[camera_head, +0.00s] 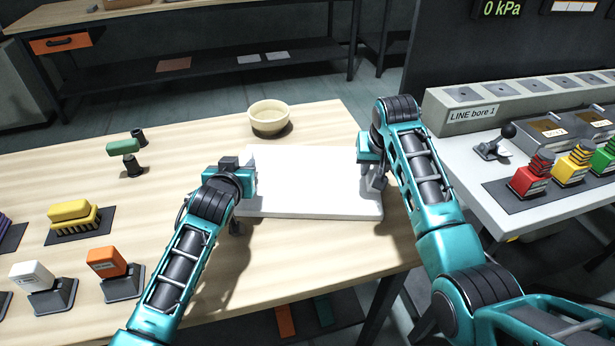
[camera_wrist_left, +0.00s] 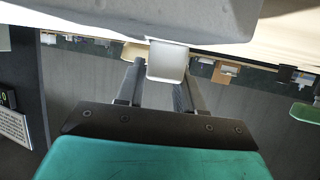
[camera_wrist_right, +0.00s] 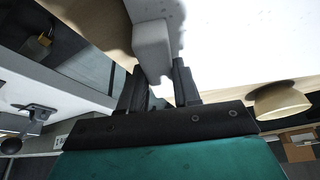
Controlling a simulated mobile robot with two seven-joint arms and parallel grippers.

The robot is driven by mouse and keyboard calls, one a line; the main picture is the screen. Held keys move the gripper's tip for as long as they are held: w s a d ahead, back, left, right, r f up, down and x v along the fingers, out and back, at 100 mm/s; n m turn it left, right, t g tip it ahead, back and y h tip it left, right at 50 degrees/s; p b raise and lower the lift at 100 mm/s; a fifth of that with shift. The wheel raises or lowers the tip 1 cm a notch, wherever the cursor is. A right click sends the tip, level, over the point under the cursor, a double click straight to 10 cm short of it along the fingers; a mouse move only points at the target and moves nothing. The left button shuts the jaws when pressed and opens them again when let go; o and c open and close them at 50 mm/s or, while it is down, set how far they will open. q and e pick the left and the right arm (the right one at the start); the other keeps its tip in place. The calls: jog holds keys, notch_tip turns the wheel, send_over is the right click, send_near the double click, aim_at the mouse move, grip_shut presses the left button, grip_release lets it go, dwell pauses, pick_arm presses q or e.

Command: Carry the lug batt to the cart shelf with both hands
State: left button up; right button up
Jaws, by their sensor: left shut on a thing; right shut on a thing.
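The lug batt (camera_head: 310,180) is a white flat slab over the wooden table, between my two grippers; I cannot tell whether it rests on the wood or hangs just above it. My left gripper (camera_head: 238,195) is at its left edge; in the left wrist view its fingers are shut on a pale lug (camera_wrist_left: 168,62) of the batt. My right gripper (camera_head: 372,175) is at its right edge; in the right wrist view its fingers are shut on the other lug (camera_wrist_right: 153,50). The fingertips are partly hidden in the head view. The cart shelf cannot be made out for certain.
A cream bowl (camera_head: 269,118) stands just behind the batt. A green-topped tool (camera_head: 123,148), a yellow brush (camera_head: 72,212) and white and orange blocks (camera_head: 107,262) are at the left. A grey bench (camera_head: 490,185) with colored stacks is at the right, across a gap.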

pick_arm(q)
grip_shut()
pick_arm(e)
grip_shut()
dwell(0.4)
